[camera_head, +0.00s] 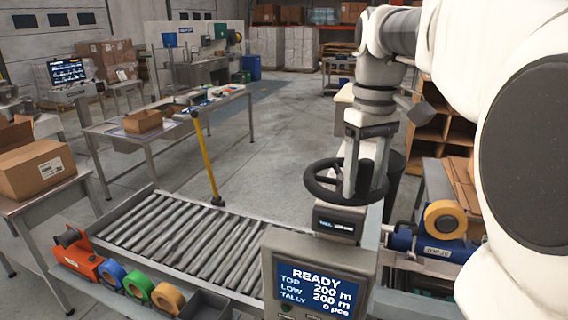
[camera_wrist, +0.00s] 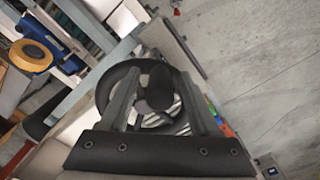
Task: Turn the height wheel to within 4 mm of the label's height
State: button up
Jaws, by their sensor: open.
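The height wheel (camera_head: 318,186) is a black spoked handwheel on top of the column behind the READY screen. In the wrist view the wheel (camera_wrist: 104,84) shows between and behind my fingers, with its dark hub or knob in the gap. My gripper (camera_head: 360,178) points down over the right part of the wheel; its fingers (camera_wrist: 160,78) are apart, one on each side of the knob. I cannot tell whether they touch it. A small dark readout (camera_head: 338,225) sits below the wheel, too small to read. I cannot make out the label.
The screen (camera_head: 318,288) reads READY, TOP 200, LOW 200, TALLY 0. A roller conveyor (camera_head: 185,235) runs left, with tape rolls (camera_head: 138,286) and an orange tool (camera_head: 78,257) along its front. A yellow post (camera_head: 207,165) stands behind it. A blue unit with orange tape (camera_head: 444,219) is at right.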

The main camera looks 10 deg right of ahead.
grip_shut()
dwell(1.4)
